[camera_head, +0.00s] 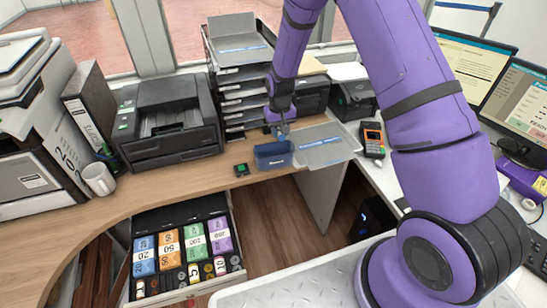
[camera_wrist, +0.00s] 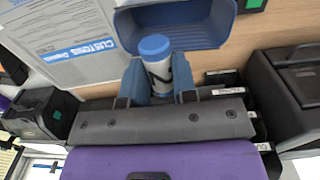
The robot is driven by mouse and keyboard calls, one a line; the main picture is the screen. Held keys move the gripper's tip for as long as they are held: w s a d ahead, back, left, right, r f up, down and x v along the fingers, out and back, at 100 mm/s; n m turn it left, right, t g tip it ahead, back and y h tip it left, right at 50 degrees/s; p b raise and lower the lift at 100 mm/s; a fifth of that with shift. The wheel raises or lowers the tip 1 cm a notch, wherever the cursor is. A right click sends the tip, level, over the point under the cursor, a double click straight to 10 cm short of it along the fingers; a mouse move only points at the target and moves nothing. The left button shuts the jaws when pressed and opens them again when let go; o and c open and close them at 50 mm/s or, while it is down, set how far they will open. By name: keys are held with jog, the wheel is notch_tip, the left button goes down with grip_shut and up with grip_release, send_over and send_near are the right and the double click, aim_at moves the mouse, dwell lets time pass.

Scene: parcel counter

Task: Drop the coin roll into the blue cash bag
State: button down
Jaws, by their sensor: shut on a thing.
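The blue cash bag (camera_head: 273,160) stands open at the edge of the wooden counter in the head view. In the wrist view, the blue cash bag (camera_wrist: 180,30) opens at the top of the picture. My gripper (camera_head: 282,130) is just above the bag in the head view. In the wrist view, my gripper (camera_wrist: 158,78) is shut on the coin roll (camera_wrist: 156,48), a pale cylinder with a blue end. The roll's blue end overlaps the bag's opening in that view; its height above the bag is unclear. The roll cannot be made out in the head view.
An open cash drawer (camera_head: 234,249) holds banknote bundles and coin rolls. A printer (camera_head: 168,120), paper trays (camera_head: 240,80) and a card terminal (camera_head: 372,139) stand around.

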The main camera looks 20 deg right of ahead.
jog(key=shift+f, duration=0.4)
jog(key=c, duration=0.8)
grip_release()
notch_tip(320, 180, up, 11)
jog(key=shift+f, duration=0.1)
